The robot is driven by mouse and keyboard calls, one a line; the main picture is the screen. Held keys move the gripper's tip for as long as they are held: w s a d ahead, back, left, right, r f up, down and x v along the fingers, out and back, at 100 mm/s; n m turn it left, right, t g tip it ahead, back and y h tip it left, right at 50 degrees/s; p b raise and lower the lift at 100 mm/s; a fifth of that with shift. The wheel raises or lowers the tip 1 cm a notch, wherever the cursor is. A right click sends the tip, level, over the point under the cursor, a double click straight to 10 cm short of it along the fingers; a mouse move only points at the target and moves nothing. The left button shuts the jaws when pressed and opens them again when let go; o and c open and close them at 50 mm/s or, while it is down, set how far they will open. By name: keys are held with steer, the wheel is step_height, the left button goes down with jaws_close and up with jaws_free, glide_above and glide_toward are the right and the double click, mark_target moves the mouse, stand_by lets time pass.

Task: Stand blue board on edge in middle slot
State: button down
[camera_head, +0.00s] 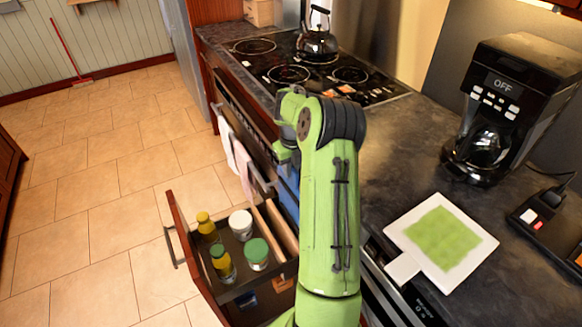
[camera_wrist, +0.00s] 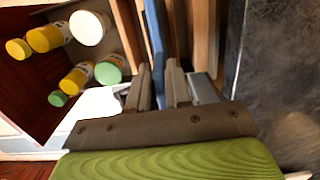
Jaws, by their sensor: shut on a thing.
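The blue board (camera_wrist: 155,38) is thin and seen edge-on in the wrist view, clasped between the fingertips of my gripper (camera_wrist: 158,68). In the head view a strip of the blue board (camera_head: 287,188) shows beside my arm, roughly upright above the drawer's right part. The open drawer (camera_head: 236,292) has wooden dividers (camera_head: 272,232) forming slots on its right side. In the wrist view the board lines up between wooden dividers (camera_wrist: 202,35). Its lower edge is hidden, so I cannot tell whether it is inside the slot.
Two yellow bottles (camera_head: 222,264), a white-lidded jar (camera_head: 241,223) and a green-lidded jar (camera_head: 257,252) stand in the drawer's left part. Towels (camera_head: 235,157) hang from the oven front. The counter (camera_head: 395,170) borders the right side. A white board with a green patch (camera_head: 441,238) lies there.

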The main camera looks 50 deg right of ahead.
mark_target(291, 180)
steer(key=shift+f+b, duration=1.35)
steer(key=shift+f, duration=0.2)
steer(key=shift+f+b, duration=1.05)
steer(key=shift+f, duration=0.15)
steer(key=shift+r, duration=0.1)
steer(key=shift+c, duration=2.1)
jaws_free()
